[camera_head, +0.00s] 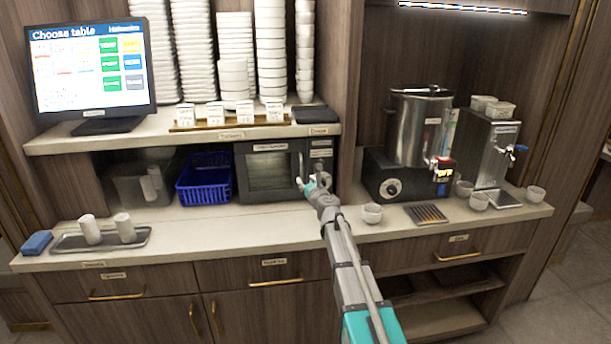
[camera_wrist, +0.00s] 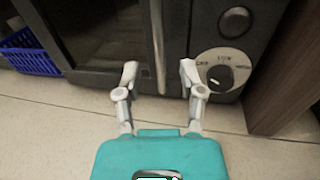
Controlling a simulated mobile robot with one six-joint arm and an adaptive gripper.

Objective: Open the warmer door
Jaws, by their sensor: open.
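The warmer (camera_head: 283,170) is a dark box with a window in its door, standing on the counter under the shelf. Its door (camera_head: 268,172) looks shut. In the wrist view the door's vertical metal handle (camera_wrist: 157,45) runs down between the two fingers. A round dial (camera_wrist: 221,70) sits on the panel right of the handle. My gripper (camera_wrist: 159,78) is open, with one finger on each side of the handle's lower end. I cannot tell whether either finger touches it. In the head view my gripper (camera_head: 311,186) is at the warmer's lower right and hides part of its front.
A blue basket (camera_head: 205,178) stands just left of the warmer. A wooden upright (camera_wrist: 290,85) stands close on its right. A white cup (camera_head: 372,213) and a metal urn (camera_head: 418,128) are further right. The counter (camera_head: 225,222) in front is mostly clear.

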